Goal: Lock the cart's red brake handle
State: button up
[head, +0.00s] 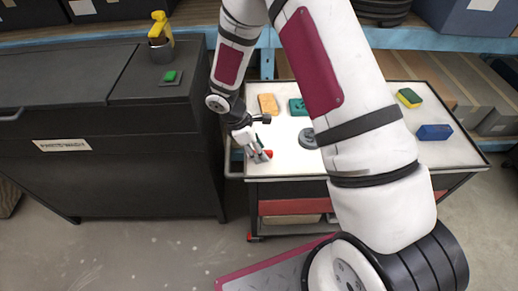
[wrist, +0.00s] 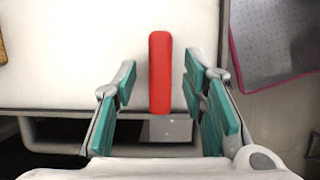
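The red brake handle (wrist: 160,70) is a long upright bar in the wrist view, over the edge of the pale cart top (wrist: 70,60). In the head view only a small red bit of it (head: 268,154) shows beside my gripper (head: 257,153), at the left side of the cart (head: 285,165). In the wrist view my gripper (wrist: 160,88) is open, with teal pads on both sides of the handle's lower part. Gaps show between the pads and the handle, the right one narrower. I cannot tell the depth between them.
The cart top holds an orange block (head: 268,104), a teal block (head: 297,106), a grey round piece (head: 308,138), a yellow-green sponge (head: 409,97) and a blue block (head: 435,132). A black cabinet (head: 110,160) stands close on the left. Shelves (head: 440,40) run behind.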

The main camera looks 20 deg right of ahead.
grip_shut()
jog(key=shift+m, duration=0.3)
jog(key=m+g+y+b, duration=0.1)
jog(key=m, duration=0.2)
jog(key=shift+w+m+b, duration=0.15)
jog(key=shift+m+b, duration=0.15)
jog(key=m+g+y+b, duration=0.1)
jog(key=m, duration=0.3)
jog(key=shift+w+d+m, duration=0.1)
jog(key=shift+m, duration=0.2)
jog(key=m+y, duration=0.1)
jog(key=m, duration=0.1)
jog(key=m+g+y+b, duration=0.1)
jog(key=m, duration=0.1)
jog(key=shift+d+m, duration=0.15)
jog(key=shift+m, duration=0.15)
jog(key=shift+m+y, duration=0.8)
jog(key=shift+m, duration=1.4)
